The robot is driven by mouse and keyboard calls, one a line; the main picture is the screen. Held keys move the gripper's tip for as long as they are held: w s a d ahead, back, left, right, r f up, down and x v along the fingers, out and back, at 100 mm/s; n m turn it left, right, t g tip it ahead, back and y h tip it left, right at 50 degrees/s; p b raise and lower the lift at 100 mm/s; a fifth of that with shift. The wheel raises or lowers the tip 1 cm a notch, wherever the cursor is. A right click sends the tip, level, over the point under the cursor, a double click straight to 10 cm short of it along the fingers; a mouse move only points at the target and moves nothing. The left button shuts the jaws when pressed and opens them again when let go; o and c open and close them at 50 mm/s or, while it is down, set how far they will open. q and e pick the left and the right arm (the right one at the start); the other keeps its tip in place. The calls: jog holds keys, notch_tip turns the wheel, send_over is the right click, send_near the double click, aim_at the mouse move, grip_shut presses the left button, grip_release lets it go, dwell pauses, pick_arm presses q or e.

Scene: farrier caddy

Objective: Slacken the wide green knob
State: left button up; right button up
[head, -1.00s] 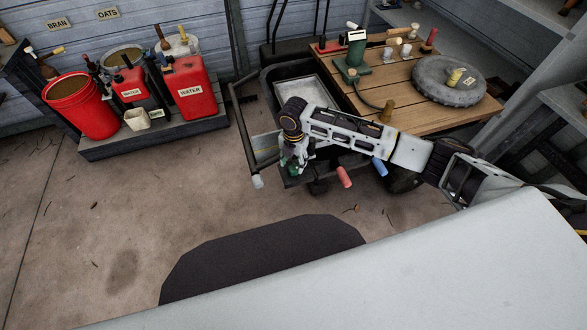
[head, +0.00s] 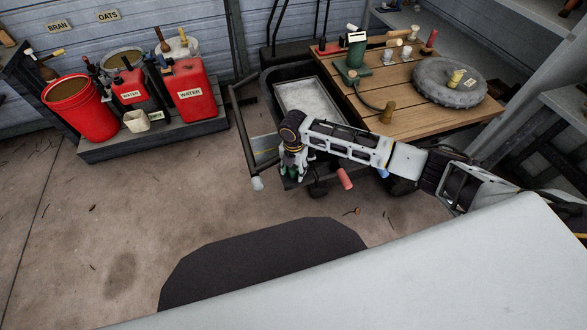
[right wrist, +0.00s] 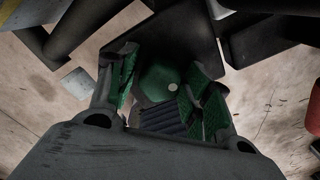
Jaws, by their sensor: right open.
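The wide green knob (right wrist: 160,82) is in the upper middle of the right wrist view, a rounded dark green shape with a small pale dot. My right gripper (right wrist: 163,95) is open, its green-padded fingers on the left and right of the knob. I cannot tell whether either pad touches it. In the head view my right gripper (head: 291,170) points down at the near left end of the caddy (head: 268,88). The knob is not clearly distinguishable from the finger pads there. My left gripper is not in view.
A red handle (head: 345,178) and a partly hidden blue handle (head: 383,173) stick out below my right arm. The caddy's wooden top (head: 425,115) carries a green tool (head: 354,62) and a grey round pan (head: 448,82). Red water cans (head: 192,90) stand left; open floor lies in front.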

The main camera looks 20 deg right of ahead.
jog(key=c, duration=1)
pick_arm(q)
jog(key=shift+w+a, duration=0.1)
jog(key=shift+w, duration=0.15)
pick_arm(e)
jog(key=shift+c, duration=0.2)
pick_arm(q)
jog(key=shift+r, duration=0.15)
pick_arm(e)
jog(key=shift+n, duration=0.3)
jog(key=shift+n+p, duration=0.3)
jog(key=shift+p, duration=0.05)
jog(key=shift+n+p, duration=0.7)
jog(key=shift+n, duration=2.1)
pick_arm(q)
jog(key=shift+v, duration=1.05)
pick_arm(e)
jog(key=shift+n, duration=1.1)
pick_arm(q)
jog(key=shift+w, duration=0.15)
